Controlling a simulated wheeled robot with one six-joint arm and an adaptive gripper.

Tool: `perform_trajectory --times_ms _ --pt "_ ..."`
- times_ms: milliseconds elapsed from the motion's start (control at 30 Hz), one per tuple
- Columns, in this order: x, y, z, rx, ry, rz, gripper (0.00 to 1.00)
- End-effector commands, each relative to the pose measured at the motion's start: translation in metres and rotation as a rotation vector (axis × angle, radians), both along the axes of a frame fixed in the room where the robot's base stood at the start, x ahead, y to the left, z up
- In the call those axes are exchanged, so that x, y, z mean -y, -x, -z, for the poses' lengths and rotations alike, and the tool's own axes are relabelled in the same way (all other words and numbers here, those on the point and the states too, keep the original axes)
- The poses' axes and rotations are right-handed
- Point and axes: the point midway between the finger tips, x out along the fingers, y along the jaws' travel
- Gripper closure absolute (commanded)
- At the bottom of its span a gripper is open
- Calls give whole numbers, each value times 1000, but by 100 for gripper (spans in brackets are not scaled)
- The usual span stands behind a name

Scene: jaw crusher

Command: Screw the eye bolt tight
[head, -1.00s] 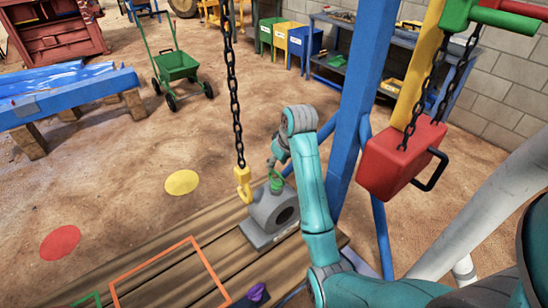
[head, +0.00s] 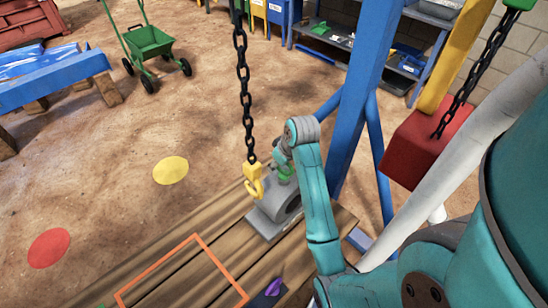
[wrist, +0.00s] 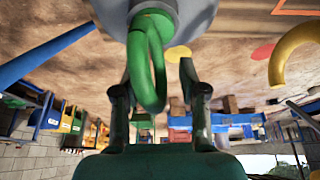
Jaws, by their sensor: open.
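The green eye bolt (head: 287,173) stands on top of a grey bearing-like housing (head: 262,224) on the plank deck. In the wrist view the ring of the eye bolt (wrist: 158,78) hangs into the gap between my fingers, in front of the round grey housing top. My gripper (wrist: 157,90) is open, with one finger on each side of the ring; the right finger stands clear of it, and I cannot tell whether the left one touches. In the head view my gripper (head: 282,161) is just above the bolt, partly hidden by my arm. How deep the thread sits is hidden.
A yellow hook (head: 254,182) on a black chain (head: 243,85) hangs close left of the housing. A blue post (head: 362,95) and a red block (head: 425,150) stand right. An orange outline (head: 170,268) and a purple item (head: 274,287) are on the planks (head: 140,275).

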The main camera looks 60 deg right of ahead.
Motion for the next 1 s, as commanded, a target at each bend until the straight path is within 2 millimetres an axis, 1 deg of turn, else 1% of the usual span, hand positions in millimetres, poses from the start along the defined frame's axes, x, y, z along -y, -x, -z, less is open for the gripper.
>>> perform_trajectory --times_ms 233,267,300,367,400,433,667,767,900,1000 --pt "0 1 1 0 0 0 58" --pt "0 1 1 0 0 0 60" --pt "0 1 1 0 0 0 70" --pt "0 1 1 0 0 0 85" --pt "0 0 1 0 0 0 95" --pt "0 0 1 0 0 0 100" --pt "0 1 1 -1 -1 17 100" --pt "2 1 2 -2 0 99 100" --pt "6 3 2 -3 -1 269 100" --pt "8 4 2 -3 -2 363 100"
